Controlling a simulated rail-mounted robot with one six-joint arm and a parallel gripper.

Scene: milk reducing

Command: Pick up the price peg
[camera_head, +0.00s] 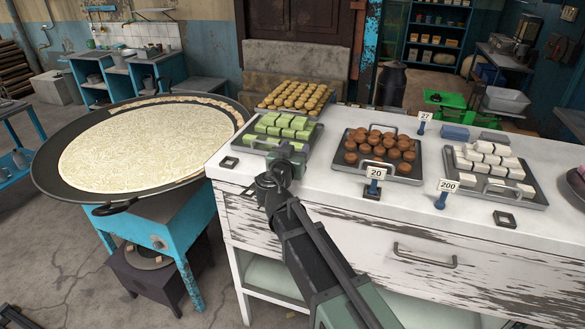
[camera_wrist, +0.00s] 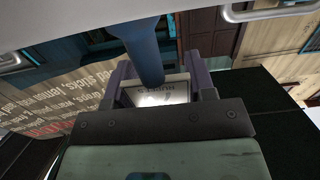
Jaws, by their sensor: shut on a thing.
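My gripper (camera_head: 285,152) is at the front left of the counter, beside the tray of green sweets. In the wrist view, its fingers (camera_wrist: 160,85) are shut on a blue price peg (camera_wrist: 146,52). A pale face with blurred print shows between the fingers at the peg's end. In the head view, my wrist hides the held peg. Three other blue pegs with white cards show there: the 20 peg (camera_head: 376,174) at a black square holder, the 200 peg (camera_head: 446,188) on the counter's front, and the 27 peg (camera_head: 424,119) farther back.
The white counter (camera_head: 330,190) bears trays of green sweets (camera_head: 283,123), brown balls (camera_head: 380,146) and white blocks (camera_head: 490,160). Black square holders lie at the left (camera_head: 229,162) and right (camera_head: 507,219). A large round pan (camera_head: 125,145) stands left. Yellow sweets (camera_head: 297,96) sit behind.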

